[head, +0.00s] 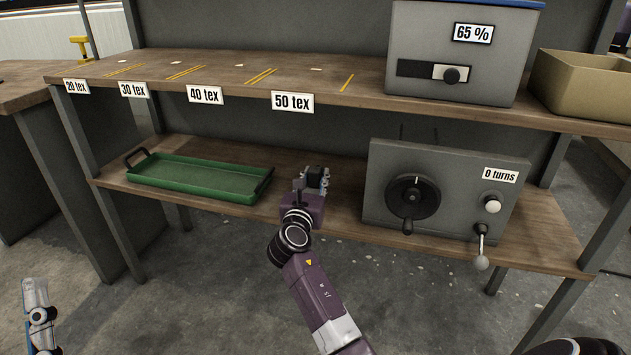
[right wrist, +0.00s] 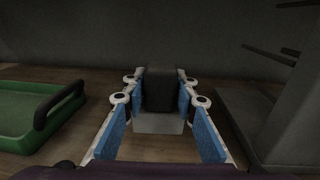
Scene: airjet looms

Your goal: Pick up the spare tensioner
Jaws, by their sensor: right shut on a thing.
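The spare tensioner, a dark block (right wrist: 160,88) on a light grey base, stands upright between the blue-padded fingers of my right gripper (head: 316,180) in the right wrist view. My right gripper is shut on it over the lower shelf, between the green tray and the grey crank box. In the head view the tensioner shows only as a small dark shape (head: 316,172) at the fingers. I cannot tell whether its base touches the shelf. Part of my left gripper (head: 36,298) shows at the lower left, away from the shelves; its jaws are unclear.
The green tray (head: 140,179) lies to the left on the lower shelf (head: 345,213). The grey crank box (head: 455,185), marked 0 turns, stands to the right. The upper shelf (head: 220,75) with tex labels overhangs; a 65 % box (head: 420,40) and tan bin (head: 590,95) stand there.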

